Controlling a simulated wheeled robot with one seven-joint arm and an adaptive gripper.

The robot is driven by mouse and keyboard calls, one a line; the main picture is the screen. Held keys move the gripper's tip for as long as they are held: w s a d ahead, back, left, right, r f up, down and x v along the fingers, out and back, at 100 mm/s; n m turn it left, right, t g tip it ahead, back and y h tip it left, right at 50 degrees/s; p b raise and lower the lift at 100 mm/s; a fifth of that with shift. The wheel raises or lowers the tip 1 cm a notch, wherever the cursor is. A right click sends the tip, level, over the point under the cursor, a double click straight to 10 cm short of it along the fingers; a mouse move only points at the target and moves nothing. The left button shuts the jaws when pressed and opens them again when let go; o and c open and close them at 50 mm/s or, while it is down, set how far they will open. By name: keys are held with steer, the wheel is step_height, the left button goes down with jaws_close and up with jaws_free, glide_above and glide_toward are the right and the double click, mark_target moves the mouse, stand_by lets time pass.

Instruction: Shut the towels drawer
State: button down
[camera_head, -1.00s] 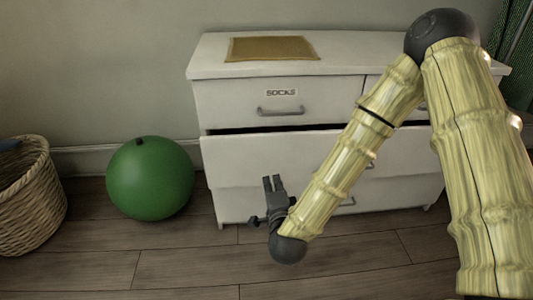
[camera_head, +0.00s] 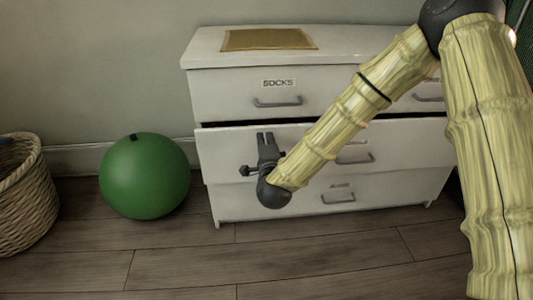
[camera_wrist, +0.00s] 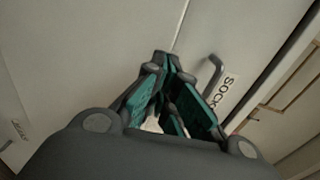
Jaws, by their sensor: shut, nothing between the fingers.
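The white dresser has a wide middle drawer (camera_head: 222,150) whose front stands slightly out, with a dark gap along its top edge at the left. Its label is too small to read and its handle (camera_head: 355,158) shows right of my forearm. My gripper (camera_head: 265,134) is shut and empty, fingers pointing up and in at the left part of this drawer front. In the wrist view, my gripper's fingertips (camera_wrist: 162,58) overlap the white front; whether they touch it I cannot tell.
The drawer above is labelled SOCKS (camera_head: 278,83). A lower drawer (camera_head: 300,197) is shut. A gold mat (camera_head: 268,39) lies on the dresser top. A green ball (camera_head: 145,178) and a wicker basket (camera_head: 28,200) stand on the floor at left. The front floor is clear.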

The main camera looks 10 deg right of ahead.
mark_target(264, 129)
steer(key=shift+w+b, duration=0.4)
steer(key=shift+w, duration=0.85)
steer(key=shift+w+r, duration=0.1)
steer(key=shift+w, duration=0.15)
steer(key=w+p, duration=0.2)
steer(key=w, duration=0.2)
steer(key=shift+w, duration=0.4)
steer(key=shift+r, duration=0.15)
